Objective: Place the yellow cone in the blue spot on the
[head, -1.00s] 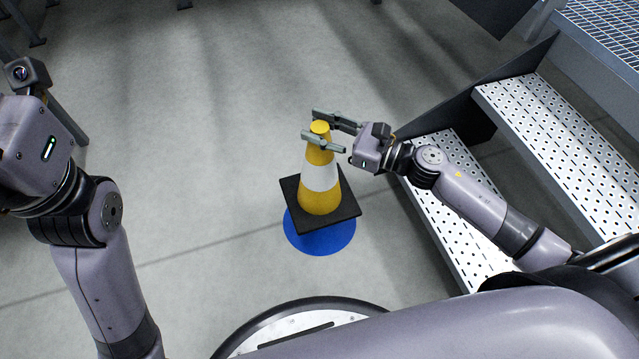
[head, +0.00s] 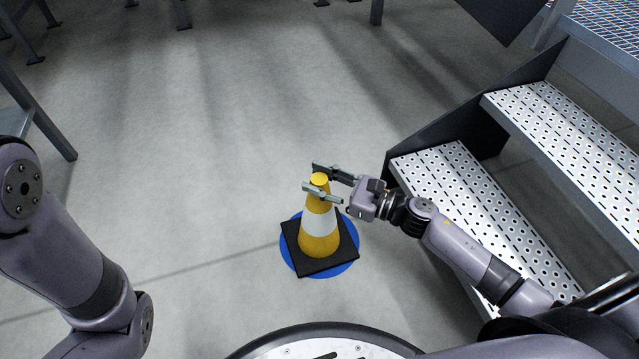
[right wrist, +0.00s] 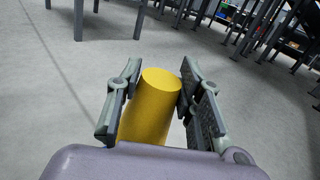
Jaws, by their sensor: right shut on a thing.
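The yellow cone (head: 319,236) has a white band and a square black base. It stands upright over the blue spot (head: 347,262) on the floor, and blue shows around the base on several sides. I cannot tell whether the base touches the floor. My right gripper (head: 322,181) is shut on the cone near its top. In the right wrist view, the cone's yellow tip (right wrist: 152,98) sits between the two fingers. My left arm comes in at the left of the head view, but its gripper is out of view.
Perforated metal steps (head: 465,190) with a dark side plate rise at the right, close to my right arm. Grey metal legs (head: 45,125) stand at the far left. The concrete floor (head: 190,150) left of and behind the cone is clear.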

